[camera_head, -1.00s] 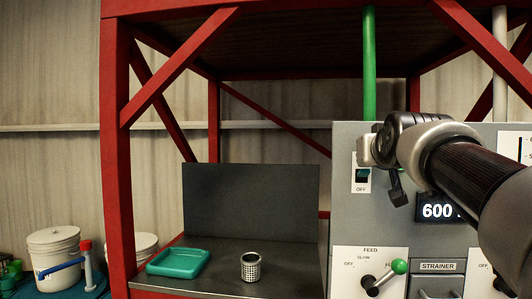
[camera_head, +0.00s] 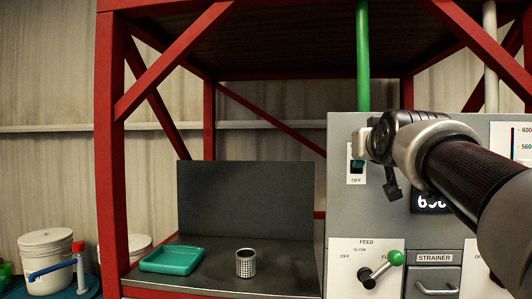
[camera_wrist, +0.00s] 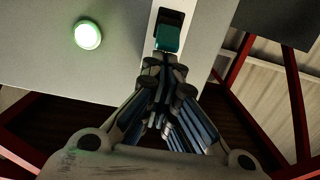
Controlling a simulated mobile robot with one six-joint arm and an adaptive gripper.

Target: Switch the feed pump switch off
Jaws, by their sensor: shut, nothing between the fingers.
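The feed pump switch is a teal rocker (camera_head: 358,163) on a white plate near the grey panel's upper left edge. "OFF" is printed below it, and my gripper partly covers it. In the wrist view the teal rocker (camera_wrist: 167,38) stands out from a dark recess, just beyond the fingertips. My gripper (camera_wrist: 165,65) is shut and empty, with its tips at or very close to the rocker; I cannot tell if they touch. In the head view my gripper (camera_head: 362,140) reaches in from the right. I cannot tell which way the rocker is set.
A lit green lamp (camera_wrist: 88,34) sits on the panel beside the switch. A feed lever with a green knob (camera_head: 396,257) and a strainer drawer (camera_head: 437,282) are lower down. A teal tray (camera_head: 171,260) and mesh basket (camera_head: 246,263) stand on the bench. Red frame posts (camera_head: 111,150) surround it.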

